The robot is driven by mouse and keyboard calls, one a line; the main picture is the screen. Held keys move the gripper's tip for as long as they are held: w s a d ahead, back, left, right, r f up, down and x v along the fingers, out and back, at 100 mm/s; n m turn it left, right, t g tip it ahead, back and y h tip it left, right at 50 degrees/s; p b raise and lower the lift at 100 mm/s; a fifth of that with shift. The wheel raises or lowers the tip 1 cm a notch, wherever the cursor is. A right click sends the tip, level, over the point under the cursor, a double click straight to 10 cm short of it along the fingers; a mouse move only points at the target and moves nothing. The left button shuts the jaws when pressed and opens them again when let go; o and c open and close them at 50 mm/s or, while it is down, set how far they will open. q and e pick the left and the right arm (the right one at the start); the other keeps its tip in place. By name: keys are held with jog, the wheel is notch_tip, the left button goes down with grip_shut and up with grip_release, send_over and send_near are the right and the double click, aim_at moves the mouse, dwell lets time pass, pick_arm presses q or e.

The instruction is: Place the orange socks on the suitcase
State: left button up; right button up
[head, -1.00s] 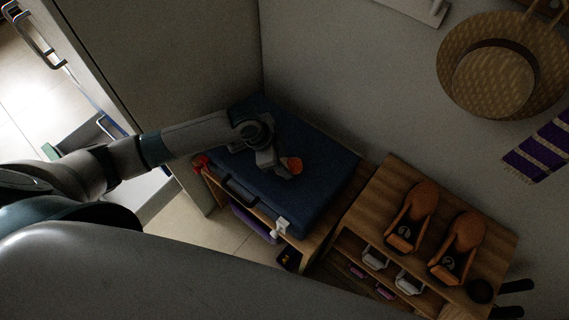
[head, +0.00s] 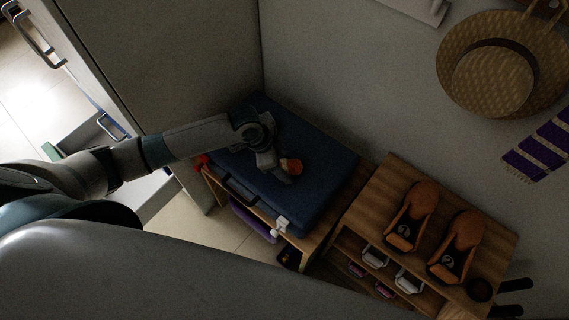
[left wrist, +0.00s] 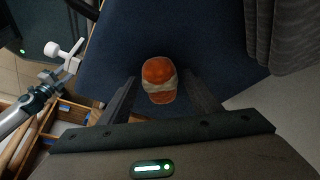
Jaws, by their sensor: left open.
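The orange socks (head: 293,166) are a small rolled bundle with a pale band. They also show in the left wrist view (left wrist: 158,74), over the blue suitcase (left wrist: 110,55). The blue suitcase (head: 325,178) lies flat on a low wooden bench. My left gripper (head: 284,172) is over the suitcase at the socks. In the left wrist view its two fingers stand open on either side of the socks, with gaps between. The socks appear to rest on the suitcase top; exact contact beneath them is hidden. My right gripper is not in view.
A wooden shelf (head: 385,172) with a pair of brown shoes (head: 412,217) stands to the right. A straw hat (head: 492,80) and purple striped cloth (head: 540,145) hang on the wall. A tall cabinet (head: 160,60) stands behind my left arm.

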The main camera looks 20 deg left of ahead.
pick_arm(q)
jog(key=v, duration=1.2)
jog(key=shift+b, duration=0.45)
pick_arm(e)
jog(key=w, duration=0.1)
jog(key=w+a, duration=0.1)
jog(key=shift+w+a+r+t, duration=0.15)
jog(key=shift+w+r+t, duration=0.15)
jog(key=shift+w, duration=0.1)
pick_arm(q)
jog(key=shift+d+r, duration=0.1)
jog(key=shift+r, duration=0.05)
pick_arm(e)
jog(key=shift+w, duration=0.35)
